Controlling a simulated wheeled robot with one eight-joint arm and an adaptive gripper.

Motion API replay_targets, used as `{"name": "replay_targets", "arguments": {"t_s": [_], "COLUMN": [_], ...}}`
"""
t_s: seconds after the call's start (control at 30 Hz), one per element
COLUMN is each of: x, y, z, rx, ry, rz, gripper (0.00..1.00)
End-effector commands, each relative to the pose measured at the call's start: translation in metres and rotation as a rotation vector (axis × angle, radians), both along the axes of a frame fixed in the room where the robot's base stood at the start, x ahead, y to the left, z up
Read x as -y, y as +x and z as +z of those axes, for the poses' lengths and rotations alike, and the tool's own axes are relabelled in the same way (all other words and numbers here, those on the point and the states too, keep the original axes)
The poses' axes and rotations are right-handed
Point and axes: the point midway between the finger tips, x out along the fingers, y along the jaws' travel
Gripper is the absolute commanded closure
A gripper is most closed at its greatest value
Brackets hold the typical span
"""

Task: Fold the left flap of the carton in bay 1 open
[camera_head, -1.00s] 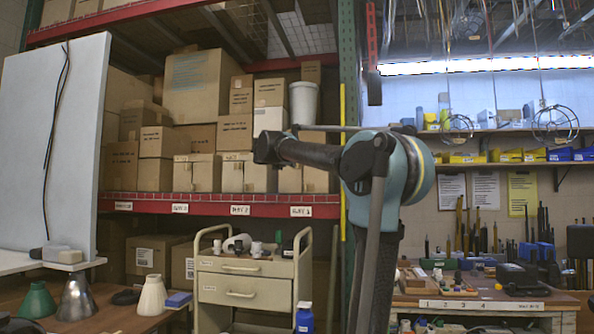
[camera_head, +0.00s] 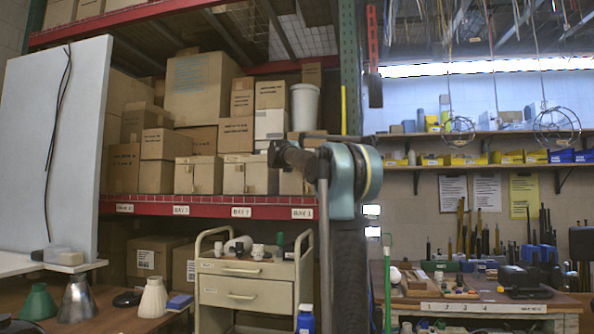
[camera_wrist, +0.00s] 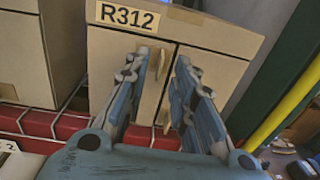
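The bay 1 carton, marked R312 (camera_wrist: 220,35), fills the middle of the wrist view. Its front has two closed flaps meeting at a slanting seam. The left flap (camera_wrist: 108,52) has a small tan tab (camera_wrist: 161,64) near the seam; the right flap (camera_wrist: 222,75) has another lower down. My gripper (camera_wrist: 160,66) is open, its blue fingers spread in front of the carton with the tabs showing between them. I cannot tell whether the fingertips touch the front. In the head view my gripper (camera_head: 276,154) hides part of the carton (camera_head: 290,183).
A neighbouring carton (camera_wrist: 18,60) stands to the left, across a narrow gap. The red shelf beam (camera_wrist: 35,122) runs below. A green upright (camera_wrist: 275,70) and a yellow pole (camera_wrist: 283,112) stand close on the right. A drawer cart (camera_head: 245,285) stands below the shelf.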

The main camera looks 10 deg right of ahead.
Motion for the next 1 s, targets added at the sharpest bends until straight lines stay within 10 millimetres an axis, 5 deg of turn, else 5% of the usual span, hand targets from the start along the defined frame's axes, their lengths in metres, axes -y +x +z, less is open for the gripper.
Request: {"name": "replay_targets", "arguments": {"t_s": [0.3, 0.73, 0.83, 1.0], "x": [0.015, 0.018, 0.018, 0.018], "y": [0.032, 0.038, 0.038, 0.038], "z": [0.0, 0.0, 0.0, 0.0], "rx": [0.0, 0.0, 0.0, 0.0], "ry": [0.0, 0.0, 0.0, 0.0], "rz": [-0.001, -0.001, -0.001, 0.0], "gripper": [0.76, 0.76, 0.98, 1.0]}}
